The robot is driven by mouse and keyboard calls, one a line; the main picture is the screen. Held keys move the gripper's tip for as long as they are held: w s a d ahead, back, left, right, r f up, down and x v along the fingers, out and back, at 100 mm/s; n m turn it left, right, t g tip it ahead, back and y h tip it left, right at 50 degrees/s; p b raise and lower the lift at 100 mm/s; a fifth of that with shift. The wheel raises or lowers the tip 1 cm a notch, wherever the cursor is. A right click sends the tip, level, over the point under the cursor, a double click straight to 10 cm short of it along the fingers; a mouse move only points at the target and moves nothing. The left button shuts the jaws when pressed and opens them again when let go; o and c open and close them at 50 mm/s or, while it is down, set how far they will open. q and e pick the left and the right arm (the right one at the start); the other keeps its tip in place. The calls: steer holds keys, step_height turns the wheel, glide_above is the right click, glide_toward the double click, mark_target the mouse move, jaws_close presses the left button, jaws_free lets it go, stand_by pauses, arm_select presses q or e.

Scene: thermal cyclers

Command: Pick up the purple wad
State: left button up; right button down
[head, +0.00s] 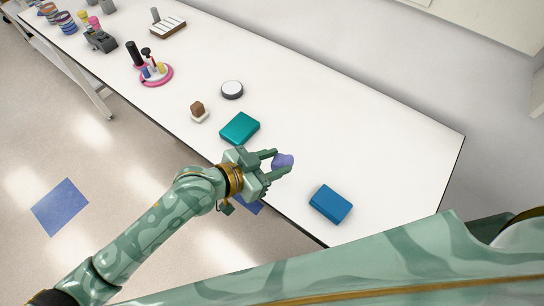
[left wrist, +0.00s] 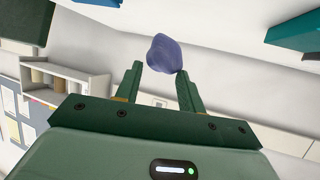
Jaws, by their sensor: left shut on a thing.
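The purple wad (head: 283,161) is a small rounded lump at the tips of my left gripper (head: 280,162), over the front part of the white table. The left wrist view also shows the wad (left wrist: 164,53) between the two fingertips of the left gripper (left wrist: 160,73), sticking out past them. The left gripper is shut on it. I cannot tell whether the wad touches the tabletop. My right gripper is not in view.
On the white table (head: 400,150), a teal block (head: 240,128) lies left of the gripper and a blue block (head: 331,204) to its right. A round white-topped disc (head: 232,89), a brown piece (head: 198,108) and a pink round rack (head: 156,75) stand farther left. The table's right end is clear.

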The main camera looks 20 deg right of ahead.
arm_select(q)
steer(key=s+r+p, duration=0.1)
steer(key=s+r, duration=0.2)
steer(key=s, duration=0.2)
steer(key=s+a+r+p, duration=0.1)
steer(key=s+r, duration=0.2)
steer(key=s, duration=0.3)
steer(key=shift+r+p, duration=0.2)
steer(key=shift+p, duration=0.15)
